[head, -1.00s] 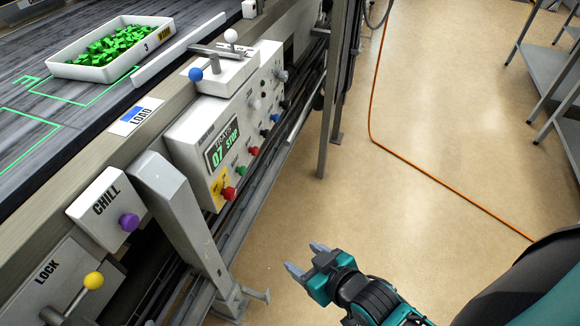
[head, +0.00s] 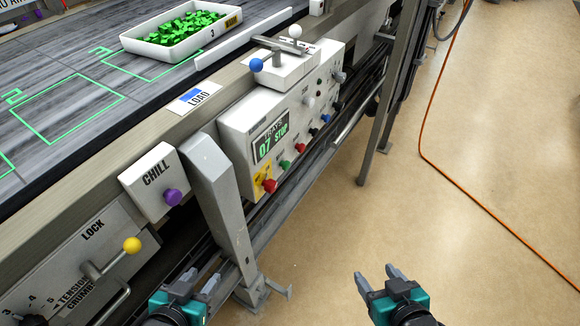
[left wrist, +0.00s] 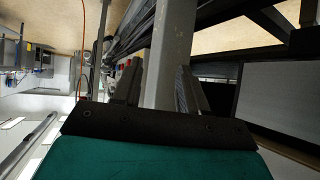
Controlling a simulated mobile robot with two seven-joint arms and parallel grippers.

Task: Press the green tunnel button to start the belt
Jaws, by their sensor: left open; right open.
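A white control panel (head: 238,128) on the side of the conveyor has a display (head: 270,138) reading "TRAYS 07 STOP". A small green button (head: 285,165) is on its lower front, between two red buttons; its label is too small to read. My left gripper (head: 199,281) is open at the bottom, below and left of the panel, apart from the button. Its two fingers also show in the left wrist view (left wrist: 160,88), with a grey post behind the gap. My right gripper (head: 378,276) is open and empty over the floor, right of the panel.
A grey post (head: 215,185) stands between my left gripper and the panel. A CHILL box (head: 150,180) with a purple knob and a yellow-knobbed LOCK lever (head: 131,245) are at left. A white tray (head: 165,50) of green pieces sits on the belt.

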